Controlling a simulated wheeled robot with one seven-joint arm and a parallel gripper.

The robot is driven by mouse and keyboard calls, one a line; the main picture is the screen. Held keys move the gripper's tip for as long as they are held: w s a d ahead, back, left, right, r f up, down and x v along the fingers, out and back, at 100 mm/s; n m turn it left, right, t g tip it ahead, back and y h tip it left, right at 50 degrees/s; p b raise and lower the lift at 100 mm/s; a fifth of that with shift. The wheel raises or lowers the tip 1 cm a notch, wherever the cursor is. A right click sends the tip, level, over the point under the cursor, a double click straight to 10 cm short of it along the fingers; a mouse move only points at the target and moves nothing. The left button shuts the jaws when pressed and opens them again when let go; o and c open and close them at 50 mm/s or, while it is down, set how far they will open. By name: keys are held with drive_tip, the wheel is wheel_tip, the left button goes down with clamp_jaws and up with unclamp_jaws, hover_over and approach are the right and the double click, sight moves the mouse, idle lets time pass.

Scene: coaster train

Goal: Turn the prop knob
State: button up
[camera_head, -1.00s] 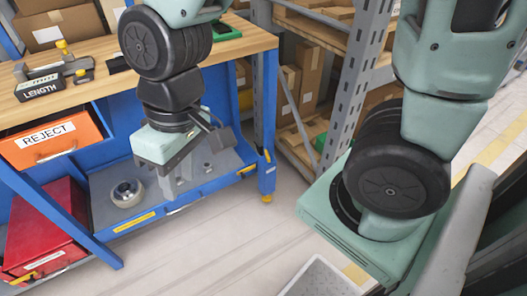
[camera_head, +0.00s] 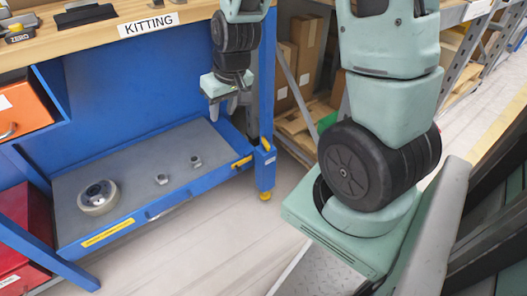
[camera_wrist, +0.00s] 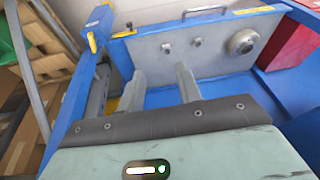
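No part labelled as the prop knob can be made out. A gauge (camera_head: 16,26) with a yellow knob and a "ZERO" label is partly cut off at the top left of the bench top. My gripper (camera_head: 226,106) hangs beside the bench's right leg, above the right end of the lower tray. Its two fingers stand apart in the wrist view (camera_wrist: 163,88), with nothing between them. A round metal piece (camera_head: 98,196) and two small metal pieces (camera_head: 162,179) (camera_head: 196,160) lie on the lower tray (camera_head: 135,165), apart from my gripper.
The blue workbench has a wooden top (camera_head: 95,38) and a "KITTING" label (camera_head: 148,24). An orange bin (camera_head: 18,112) and a red box (camera_head: 18,235) are at left. Shelving with cartons (camera_head: 300,60) stands behind my arm. The floor (camera_head: 200,240) before the bench is clear.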

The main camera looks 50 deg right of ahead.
drive_tip(key=d+f+m+h+b, duration=0.2)
drive_tip(key=d+f+m+b, duration=0.15)
drive_tip(key=d+f, duration=0.65)
drive_tip(key=b, duration=0.3)
approach(266, 142)
drive_tip(key=shift+m+t+h, duration=0.3)
drive_tip(key=shift+m+h, duration=0.1)
drive_tip(key=shift+m, duration=0.05)
drive_tip(key=b+x, duration=0.2)
drive_tip(key=x, duration=0.1)
drive_tip(key=b+x, duration=0.2)
drive_tip(key=x, duration=0.1)
drive_tip(key=b+x, duration=0.3)
drive_tip(key=shift+s+a, duration=0.15)
drive_tip(key=shift+a, duration=0.15)
clamp_jaws()
